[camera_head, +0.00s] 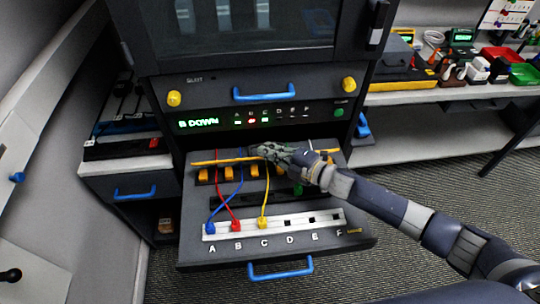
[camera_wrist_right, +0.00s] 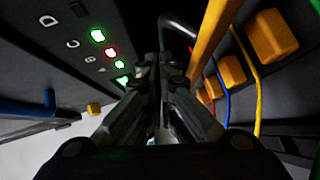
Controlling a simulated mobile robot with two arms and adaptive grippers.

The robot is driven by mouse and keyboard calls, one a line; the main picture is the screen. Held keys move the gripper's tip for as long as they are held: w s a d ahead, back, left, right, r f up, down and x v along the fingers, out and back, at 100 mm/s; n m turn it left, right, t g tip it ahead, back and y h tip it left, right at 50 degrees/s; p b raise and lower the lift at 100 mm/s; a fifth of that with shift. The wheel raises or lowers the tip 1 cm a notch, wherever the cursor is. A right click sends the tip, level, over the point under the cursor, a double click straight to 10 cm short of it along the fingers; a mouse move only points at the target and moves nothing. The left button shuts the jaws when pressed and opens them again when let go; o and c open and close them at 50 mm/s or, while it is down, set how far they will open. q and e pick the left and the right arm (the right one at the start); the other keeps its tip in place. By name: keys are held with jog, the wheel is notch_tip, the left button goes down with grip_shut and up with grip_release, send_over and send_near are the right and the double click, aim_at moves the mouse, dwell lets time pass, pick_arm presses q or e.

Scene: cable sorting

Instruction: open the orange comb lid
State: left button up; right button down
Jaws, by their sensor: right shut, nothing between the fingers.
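The orange comb lid (camera_head: 215,160) shows in the head view as a long thin bar across the back of the pulled-out drawer. A row of orange comb blocks (camera_head: 228,172) stands just in front of it. My right gripper (camera_head: 257,150) is at the bar's middle and hides part of it. In the right wrist view the bar (camera_wrist_right: 211,42) slants down just right of my right gripper (camera_wrist_right: 160,65), with the blocks (camera_wrist_right: 272,36) further right. The fingers are shut and empty; I cannot tell whether they touch the bar. My left gripper is out of view.
Blue (camera_head: 209,223), red (camera_head: 236,225) and yellow (camera_head: 263,223) plugs sit at A, B and C on the white strip (camera_head: 300,222), their cables running back to the comb. The panel (camera_head: 215,121) reading "B DOWN" rises close behind the gripper. A blue handle (camera_head: 281,270) is in front.

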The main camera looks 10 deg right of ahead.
jog(key=shift+w+r, duration=0.2)
jog(key=shift+w, duration=0.45)
jog(key=shift+w+r, duration=0.15)
jog(key=shift+w, duration=0.45)
